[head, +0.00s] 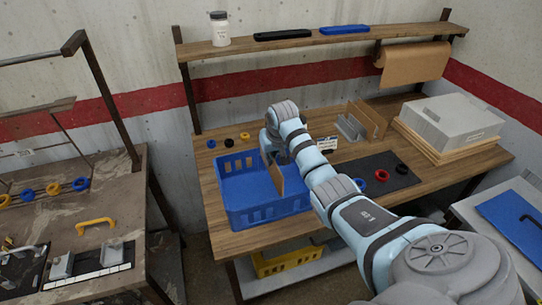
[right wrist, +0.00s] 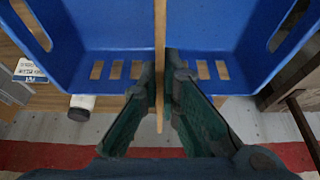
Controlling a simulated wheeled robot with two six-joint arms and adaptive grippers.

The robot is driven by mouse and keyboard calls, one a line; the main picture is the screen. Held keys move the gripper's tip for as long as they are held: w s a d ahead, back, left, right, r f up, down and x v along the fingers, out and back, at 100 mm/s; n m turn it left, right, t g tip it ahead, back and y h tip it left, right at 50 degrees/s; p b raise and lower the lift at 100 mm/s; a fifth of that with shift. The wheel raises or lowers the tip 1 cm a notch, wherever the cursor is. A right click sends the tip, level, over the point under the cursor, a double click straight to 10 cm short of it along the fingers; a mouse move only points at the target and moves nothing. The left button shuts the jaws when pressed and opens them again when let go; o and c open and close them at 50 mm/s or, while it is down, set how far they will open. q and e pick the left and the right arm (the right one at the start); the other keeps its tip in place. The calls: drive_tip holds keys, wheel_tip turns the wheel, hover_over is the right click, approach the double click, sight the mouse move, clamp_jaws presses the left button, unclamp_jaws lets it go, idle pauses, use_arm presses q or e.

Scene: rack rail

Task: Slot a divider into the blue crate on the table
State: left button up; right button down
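The blue crate (head: 267,211) stands on the wooden table at the front left. My right gripper (head: 277,156) is over the crate's far side and is shut on a thin brown divider (head: 277,176). In the right wrist view the divider (right wrist: 160,35) is seen edge-on between the green fingers (right wrist: 160,80), with the blue crate (right wrist: 105,25) on both sides. The divider stands upright, its lower part within the crate's outline; I cannot tell whether its bottom edge is seated. More brown dividers (head: 373,119) stand in a grey rack (head: 350,127). My left gripper is not in view.
A dark mat (head: 375,172) with red, blue and black rings lies right of the crate. A grey box (head: 448,122) is at the back right. A shelf (head: 300,42) runs above. Several small rings lie behind the crate. A yellow crate (head: 290,262) is below.

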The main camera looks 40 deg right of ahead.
sight(272, 174)
drive_tip(key=shift+s, duration=0.15)
idle(0.3)
drive_tip(key=shift+f+b, duration=1.75)
drive_tip(key=shift+f, duration=2.2)
drive_tip(key=c, duration=1.7)
unclamp_jaws()
